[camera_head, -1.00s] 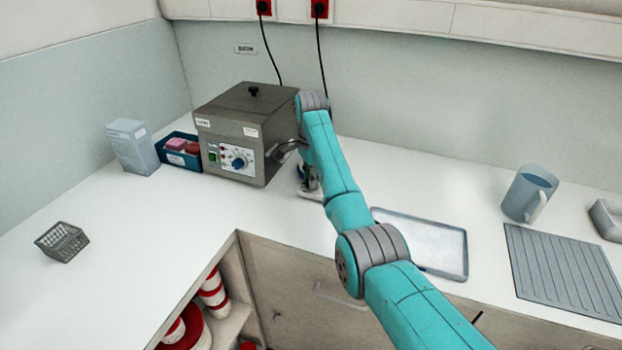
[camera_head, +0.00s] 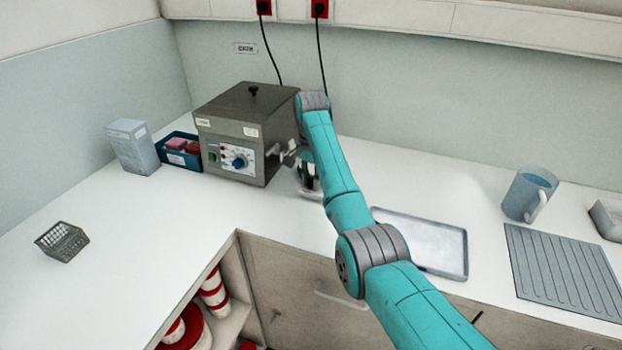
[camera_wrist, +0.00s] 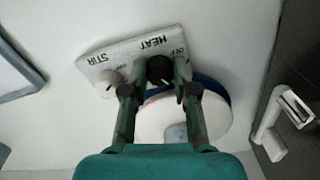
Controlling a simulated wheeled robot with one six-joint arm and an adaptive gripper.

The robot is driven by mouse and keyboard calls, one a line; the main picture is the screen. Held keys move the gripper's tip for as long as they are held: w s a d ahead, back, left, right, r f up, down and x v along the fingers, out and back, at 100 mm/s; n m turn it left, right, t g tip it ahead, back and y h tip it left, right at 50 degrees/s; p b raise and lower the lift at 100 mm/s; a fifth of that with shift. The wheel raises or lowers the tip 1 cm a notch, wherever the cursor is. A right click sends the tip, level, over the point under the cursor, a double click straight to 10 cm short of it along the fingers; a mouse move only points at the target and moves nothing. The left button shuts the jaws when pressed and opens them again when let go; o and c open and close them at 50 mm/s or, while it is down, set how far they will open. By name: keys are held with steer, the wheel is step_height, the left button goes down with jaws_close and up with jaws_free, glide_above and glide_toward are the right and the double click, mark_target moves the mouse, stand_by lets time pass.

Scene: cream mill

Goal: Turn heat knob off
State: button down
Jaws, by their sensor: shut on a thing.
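In the wrist view, the black heat knob (camera_wrist: 159,69) sits on the white panel marked HEAT and STIR, close to the OFF lettering. My gripper (camera_wrist: 155,82) has a finger on each side of this knob and is shut on it. I cannot clearly read where the knob points. The pale stir knob (camera_wrist: 109,79) is beside it, to the left. The round white plate (camera_wrist: 160,122) with a blue rim lies partly behind my fingers. In the head view, the white device (camera_head: 310,194) shows only in part at the back of the counter, and my arm hides its knobs.
A grey metal box (camera_head: 232,125) with a blue dial stands just left of the device. A white spout-like part (camera_wrist: 268,135) is close on the right in the wrist view. A tray (camera_head: 440,262), a mug (camera_head: 528,192) and a ribbed board (camera_head: 565,270) lie to the right.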

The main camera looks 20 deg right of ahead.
steer(key=n, duration=0.6)
steer(key=shift+n, duration=0.3)
steer(key=n, duration=0.5)
steer(key=shift+n, duration=0.3)
steer(key=c, duration=0.9)
jaws_free()
